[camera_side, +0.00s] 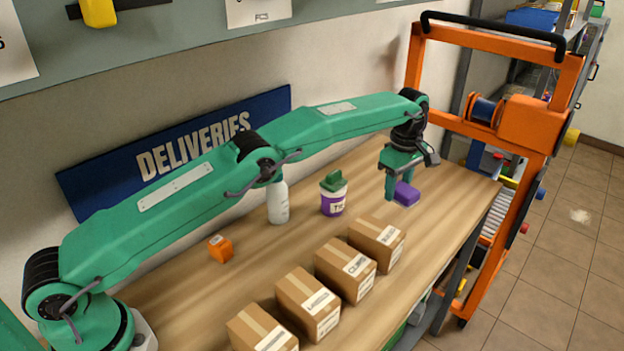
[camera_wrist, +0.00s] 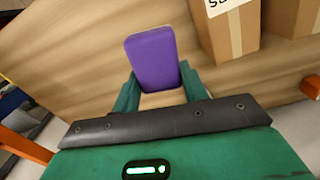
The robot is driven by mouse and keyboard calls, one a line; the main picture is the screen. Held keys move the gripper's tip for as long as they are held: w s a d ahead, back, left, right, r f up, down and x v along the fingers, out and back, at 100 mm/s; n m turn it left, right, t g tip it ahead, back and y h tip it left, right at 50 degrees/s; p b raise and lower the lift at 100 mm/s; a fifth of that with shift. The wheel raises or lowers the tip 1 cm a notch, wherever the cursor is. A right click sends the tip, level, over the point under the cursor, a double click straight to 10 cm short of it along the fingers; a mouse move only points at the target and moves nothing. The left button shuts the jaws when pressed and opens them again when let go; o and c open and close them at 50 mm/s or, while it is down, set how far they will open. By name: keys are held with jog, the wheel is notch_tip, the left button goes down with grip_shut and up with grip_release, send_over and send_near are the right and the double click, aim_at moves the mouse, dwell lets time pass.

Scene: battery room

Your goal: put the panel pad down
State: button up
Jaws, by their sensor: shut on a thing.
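The panel pad is a purple block (camera_side: 407,194) at the far right end of the wooden bench in the side view. It also shows large in the wrist view (camera_wrist: 152,57). My green gripper (camera_side: 397,188) points down over the bench and is shut on the pad, one finger on each side of it in the wrist view (camera_wrist: 158,82). The pad is at or just above the bench top; I cannot tell whether it touches. Part of it is hidden behind a finger in the side view.
Several cardboard boxes (camera_side: 377,243) stand in a row along the bench front. A purple tub with a green top (camera_side: 333,195), a white bottle (camera_side: 278,203) and an orange block (camera_side: 220,249) stand farther left. An orange trolley (camera_side: 532,130) stands past the bench's right end.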

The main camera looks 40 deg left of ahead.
jog(key=shift+s+a, duration=0.6)
jog(key=shift+a, duration=0.85)
jog(key=n, duration=0.2)
send_near(277, 251)
jog(key=shift+f, duration=3.2)
jog(key=shift+f, duration=0.1)
jog(key=o, duration=0.6)
jog(key=shift+c, duration=0.2)
jog(key=o, duration=0.4)
jog(key=shift+o, duration=0.2)
